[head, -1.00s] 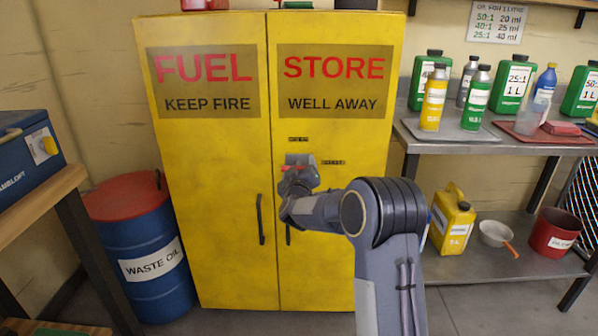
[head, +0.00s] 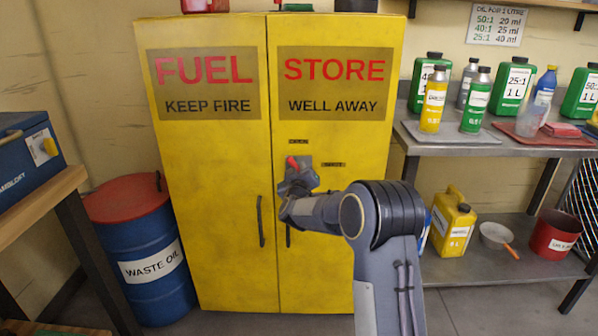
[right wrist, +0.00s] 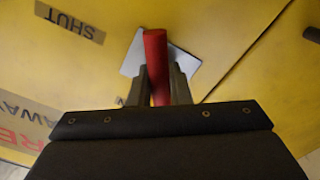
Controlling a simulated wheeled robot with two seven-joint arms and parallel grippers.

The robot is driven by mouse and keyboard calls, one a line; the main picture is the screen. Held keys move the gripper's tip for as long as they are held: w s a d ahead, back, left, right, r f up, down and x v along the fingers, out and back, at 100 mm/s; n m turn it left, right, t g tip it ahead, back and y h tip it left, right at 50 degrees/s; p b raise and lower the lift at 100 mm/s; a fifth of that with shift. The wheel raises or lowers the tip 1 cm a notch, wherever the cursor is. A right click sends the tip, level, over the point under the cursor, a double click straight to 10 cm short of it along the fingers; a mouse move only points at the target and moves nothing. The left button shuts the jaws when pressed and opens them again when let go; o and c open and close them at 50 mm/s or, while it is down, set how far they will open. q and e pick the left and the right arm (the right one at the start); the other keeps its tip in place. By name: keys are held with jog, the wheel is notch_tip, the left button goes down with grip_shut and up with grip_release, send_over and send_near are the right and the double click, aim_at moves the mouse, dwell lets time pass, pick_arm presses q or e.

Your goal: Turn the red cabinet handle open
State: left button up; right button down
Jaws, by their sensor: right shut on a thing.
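The red handle (head: 292,162) sits on a grey plate on the right door of the yellow cabinet (head: 215,200). It points up and slightly left, towards the small upper label (head: 298,141), which is too small to read. My right gripper (head: 299,178) is at the plate and hides part of the handle. In the right wrist view the red handle (right wrist: 156,60) stands between the two fingers of the right gripper (right wrist: 159,80), which is shut on it. A label reading SHUT (right wrist: 70,21) lies to its left. Both cabinet doors look closed. My left gripper is out of view.
A blue drum with a red lid (head: 140,245) stands left of the cabinet. A metal shelf (head: 455,148) with bottles and cans stands to the right. A dark vertical pull (head: 261,222) is on the left door. The floor before the cabinet looks clear.

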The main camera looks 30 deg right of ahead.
jog(key=shift+d+m, duration=0.15)
jog(key=shift+m, duration=0.15)
jog(key=m+b, duration=0.2)
jog(key=m, duration=0.2)
jog(key=shift+s+f+m, duration=0.1)
jog(key=shift+m, duration=0.2)
jog(key=m+b, duration=0.2)
jog(key=m, duration=0.2)
jog(key=shift+m, duration=0.3)
jog(key=c, duration=1.9)
grip_release()
jog(key=m+b, duration=0.3)
jog(key=m, duration=0.2)
jog(key=o, duration=0.4)
jog(key=shift+m+b, duration=0.6)
jog(key=shift+m, duration=1.1)
jog(key=shift+o, duration=0.2)
